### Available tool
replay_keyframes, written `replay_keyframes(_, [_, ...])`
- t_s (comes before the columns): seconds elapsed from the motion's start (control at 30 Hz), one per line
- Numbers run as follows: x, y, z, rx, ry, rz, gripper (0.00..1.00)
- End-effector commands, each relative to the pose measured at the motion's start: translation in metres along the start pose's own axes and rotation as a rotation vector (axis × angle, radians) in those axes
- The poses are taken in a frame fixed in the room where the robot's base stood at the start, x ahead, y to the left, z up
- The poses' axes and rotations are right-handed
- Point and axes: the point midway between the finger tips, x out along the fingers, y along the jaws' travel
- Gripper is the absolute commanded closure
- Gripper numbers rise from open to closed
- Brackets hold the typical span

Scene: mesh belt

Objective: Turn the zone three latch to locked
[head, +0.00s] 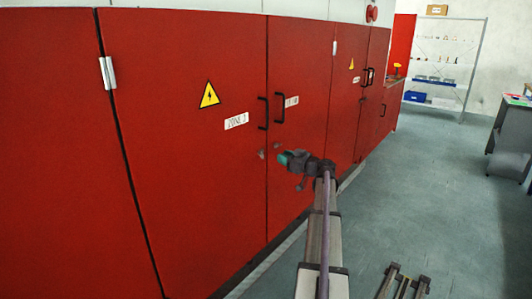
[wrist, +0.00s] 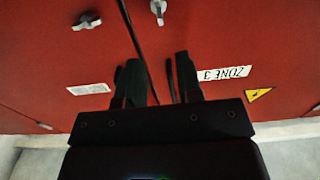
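The zone three door (head: 190,180) is a red cabinet panel with a "ZONE 3" label (head: 236,121), which also shows in the wrist view (wrist: 224,73). Its small grey latch (head: 262,154) is beside the door seam. In the wrist view, which is turned over, this latch (wrist: 158,10) is at the top edge, partly cut off, with its lever roughly upright in the picture. A second grey latch (wrist: 86,21) on the neighbouring door lies roughly sideways. My gripper (wrist: 158,78) is open and empty, its dark fingers apart, with both latches beyond the fingertips.
Black door handles (head: 264,113) (head: 280,108) flank the seam above the latches. Yellow warning signs (head: 209,95) mark the doors. The floor (head: 430,185) right of the cabinets is largely open. A shelf (head: 448,60) and grey cart (head: 510,140) stand farther off.

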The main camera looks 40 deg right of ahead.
Motion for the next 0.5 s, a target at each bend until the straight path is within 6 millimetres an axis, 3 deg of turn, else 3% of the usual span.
replay_keyframes(0.3, [0.074,0.001,0.000,0.002,-0.001,-0.003,0.67])
replay_keyframes(0.5, [0.094,-0.001,0.001,0.002,-0.002,-0.002,0.67])
